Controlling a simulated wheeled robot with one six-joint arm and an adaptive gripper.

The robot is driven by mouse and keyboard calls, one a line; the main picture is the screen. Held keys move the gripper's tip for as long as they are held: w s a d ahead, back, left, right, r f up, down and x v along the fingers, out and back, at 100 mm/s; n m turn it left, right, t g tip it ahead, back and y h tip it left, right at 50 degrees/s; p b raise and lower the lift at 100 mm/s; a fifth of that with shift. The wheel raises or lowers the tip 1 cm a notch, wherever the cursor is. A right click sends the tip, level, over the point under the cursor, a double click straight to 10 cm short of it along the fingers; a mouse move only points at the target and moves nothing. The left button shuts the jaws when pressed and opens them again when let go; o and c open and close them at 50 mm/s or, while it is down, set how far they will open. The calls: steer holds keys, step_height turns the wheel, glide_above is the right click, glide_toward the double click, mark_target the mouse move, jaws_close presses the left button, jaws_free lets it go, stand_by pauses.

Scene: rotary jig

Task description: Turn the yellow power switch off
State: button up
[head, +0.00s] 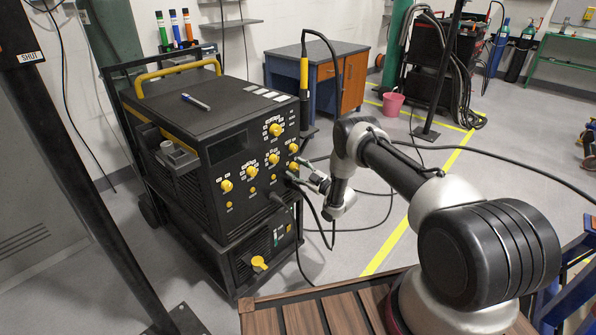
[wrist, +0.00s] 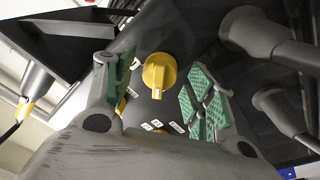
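The black welding machine (head: 215,150) has several yellow knobs on its front panel, and the frames do not make clear which is the power switch. A larger yellow knob (head: 259,263) sits on the lower unit. My gripper (head: 297,174) is at the right side of the upper panel, near its right-hand knobs. In the wrist view, a yellow rotary knob (wrist: 159,75) shows ahead, between the open fingers with green pads (wrist: 160,100). I see gaps on both sides of it, and no contact. Small white labels lie below it, too small to read.
A torch with a yellow grip (head: 304,75) hangs by the machine's right edge. Cables run from the front panel to the floor; grey plugs (wrist: 262,40) show close by in the wrist view. A marker (head: 196,102) lies on top. A slatted wooden surface (head: 300,315) is in the foreground.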

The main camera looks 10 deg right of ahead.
steer(key=v, duration=1.2)
